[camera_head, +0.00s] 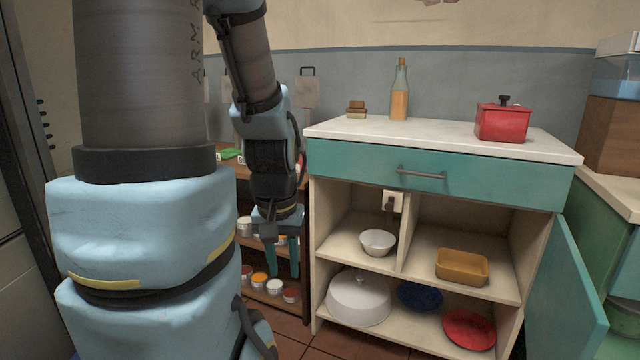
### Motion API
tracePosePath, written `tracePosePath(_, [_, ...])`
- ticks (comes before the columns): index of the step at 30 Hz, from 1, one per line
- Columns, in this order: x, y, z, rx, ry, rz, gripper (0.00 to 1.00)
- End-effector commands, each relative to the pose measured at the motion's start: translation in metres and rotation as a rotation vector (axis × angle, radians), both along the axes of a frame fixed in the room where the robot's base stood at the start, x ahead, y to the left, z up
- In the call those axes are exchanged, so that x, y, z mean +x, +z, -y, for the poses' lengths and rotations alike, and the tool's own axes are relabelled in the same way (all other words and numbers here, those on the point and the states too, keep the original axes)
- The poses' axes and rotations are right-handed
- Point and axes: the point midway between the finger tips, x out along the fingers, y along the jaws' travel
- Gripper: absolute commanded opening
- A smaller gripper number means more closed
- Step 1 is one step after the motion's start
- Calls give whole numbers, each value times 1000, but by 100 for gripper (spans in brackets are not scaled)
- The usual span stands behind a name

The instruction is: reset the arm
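My arm fills the left of the head view, with its light blue and dark grey links bent over and its end hanging down. My gripper (284,272) points downward to the left of the teal cabinet (375,162), in front of a wooden shelf (262,300). Its two teal fingers look apart, and I see nothing held between them. Part of my arm hides the shelf behind it.
The cabinet's door (565,290) hangs open at the right. Inside are a white bowl (378,242), a yellow dish (462,267), a white lidded dish (358,299), a blue plate (420,296) and a red plate (469,330). On top stand a bottle (399,95) and a red pot (502,122).

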Motion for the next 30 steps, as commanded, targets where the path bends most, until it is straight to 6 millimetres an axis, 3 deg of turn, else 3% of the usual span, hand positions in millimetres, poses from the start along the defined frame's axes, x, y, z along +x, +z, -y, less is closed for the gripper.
tracePosePath(1, [0, 34, 0, 0, -1, 0, 34])
tracePosePath(15, [0, 172, 0, 0, -1, 0, 34])
tracePosePath(21, [0, 196, 0, 0, -2, 0, 34])
tracePosePath(30, [0, 196, 0, 0, -2, 0, 34])
